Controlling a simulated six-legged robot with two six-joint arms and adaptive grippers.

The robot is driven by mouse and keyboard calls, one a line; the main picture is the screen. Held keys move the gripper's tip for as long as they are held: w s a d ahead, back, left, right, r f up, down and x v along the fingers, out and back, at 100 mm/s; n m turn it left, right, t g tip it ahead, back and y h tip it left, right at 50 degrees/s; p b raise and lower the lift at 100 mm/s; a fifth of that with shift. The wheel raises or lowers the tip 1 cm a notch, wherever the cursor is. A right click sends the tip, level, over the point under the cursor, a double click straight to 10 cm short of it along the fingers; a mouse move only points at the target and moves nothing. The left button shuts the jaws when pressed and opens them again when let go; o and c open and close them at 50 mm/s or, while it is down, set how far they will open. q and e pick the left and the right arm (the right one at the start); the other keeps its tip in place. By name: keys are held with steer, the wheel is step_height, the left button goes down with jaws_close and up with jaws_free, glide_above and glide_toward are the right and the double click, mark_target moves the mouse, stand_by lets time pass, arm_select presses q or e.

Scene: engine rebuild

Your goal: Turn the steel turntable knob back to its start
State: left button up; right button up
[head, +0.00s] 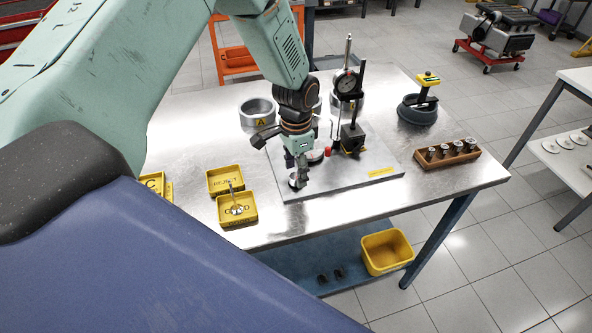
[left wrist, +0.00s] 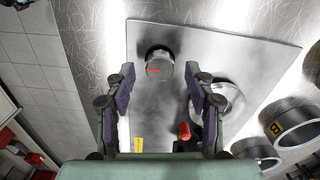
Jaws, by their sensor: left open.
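The steel turntable knob (left wrist: 159,61) is a short round cylinder with a red mark, on the grey plate (left wrist: 250,43) in the left wrist view. My left gripper (left wrist: 160,78) is open, with one finger on each side of the knob's near edge; I cannot tell whether they touch it. In the head view my left gripper (head: 299,178) points down over the front left of the plate, and the knob (head: 294,185) shows partly below it. The round turntable (left wrist: 228,97) lies right of the knob in the left wrist view. My right gripper is not in view.
A dial gauge stand (head: 352,135) stands on the plate, right of my gripper. A grey ring (head: 257,111) is behind. Yellow trays (head: 237,209) lie to the left, and a wooden block (head: 447,154) with several metal parts to the right.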

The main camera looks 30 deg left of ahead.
arm_select(q)
step_height(320, 180, up, 11)
stand_by(0.3)
stand_by(0.5)
